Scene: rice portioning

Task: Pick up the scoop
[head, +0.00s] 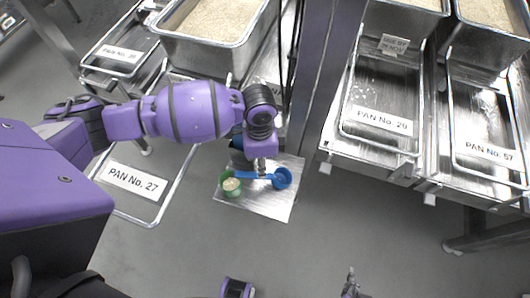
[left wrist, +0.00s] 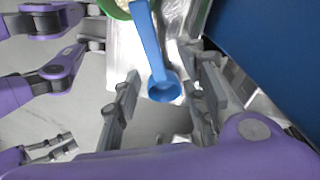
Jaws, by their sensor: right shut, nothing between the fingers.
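The blue scoop (head: 282,178) lies on a silver sheet (head: 276,208), its handle pointing left toward a green cup (head: 230,187) holding some rice. In the left wrist view the scoop (left wrist: 163,88) shows its bowl and handle, with the green cup (left wrist: 118,8) at the top edge. My left gripper (head: 262,166) is over the scoop's handle in the head view. In the left wrist view its fingers (left wrist: 163,98) are apart, one on each side of the scoop, and open. My right gripper (head: 350,283) is shut and empty at the bottom of the head view, away from the scoop.
A metal pan of rice (head: 215,45) stands behind my left arm. Wire-handled lower trays labelled PAN No. 27 (head: 135,180) and PAN No. 29 (head: 382,120) flank the sheet. A dark metal post (head: 318,90) rises behind it. Grey floor (head: 320,240) in front is open.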

